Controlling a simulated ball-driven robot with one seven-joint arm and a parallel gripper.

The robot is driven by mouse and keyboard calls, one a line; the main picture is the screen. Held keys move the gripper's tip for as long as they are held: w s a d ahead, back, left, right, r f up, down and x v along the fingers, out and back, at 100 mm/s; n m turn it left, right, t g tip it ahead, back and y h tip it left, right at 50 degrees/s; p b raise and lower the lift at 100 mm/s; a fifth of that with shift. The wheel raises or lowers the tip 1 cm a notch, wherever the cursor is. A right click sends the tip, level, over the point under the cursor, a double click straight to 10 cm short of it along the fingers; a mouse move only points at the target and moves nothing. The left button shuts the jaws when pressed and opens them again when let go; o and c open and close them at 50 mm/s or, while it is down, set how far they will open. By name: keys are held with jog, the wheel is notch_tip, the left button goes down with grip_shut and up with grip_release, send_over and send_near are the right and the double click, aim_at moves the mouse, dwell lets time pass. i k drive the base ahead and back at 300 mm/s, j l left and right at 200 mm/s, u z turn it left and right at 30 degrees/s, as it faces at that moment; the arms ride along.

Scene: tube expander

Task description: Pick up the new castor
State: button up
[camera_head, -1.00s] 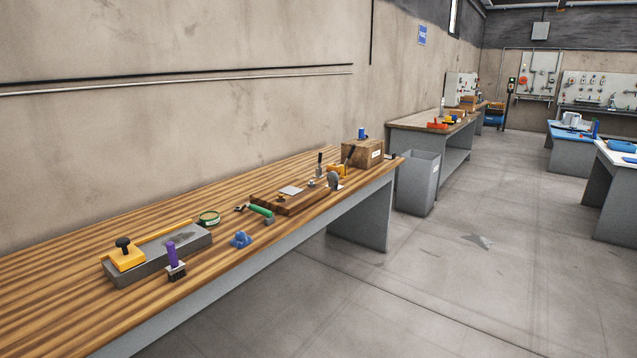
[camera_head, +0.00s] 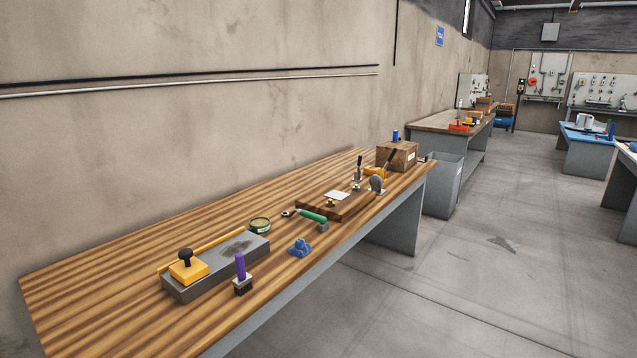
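A small grey rounded thing (camera_head: 377,184), which looks like a castor wheel, stands at the right end of the long wooden workbench (camera_head: 110,290), by the front edge. It is too small to tell whether it is the new castor. My gripper is not in view.
On the bench are a grey block (camera_head: 200,288) with a yellow black-knobbed tool (camera_head: 188,266), a purple-handled brush (camera_head: 241,267), a blue part (camera_head: 300,248), a green-handled tool (camera_head: 312,215), a green-rimmed tin (camera_head: 260,225) and a wooden box (camera_head: 397,156). A grey bin (camera_head: 441,187) stands beyond. Floor at right is clear.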

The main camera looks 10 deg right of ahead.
aim_at(376, 181)
jog(key=i+l+u, duration=0.35)
jog(key=i+l, duration=0.3)
jog(key=i+l+u, duration=0.35)
jog(key=i+l, duration=0.45)
jog(key=l, duration=0.1)
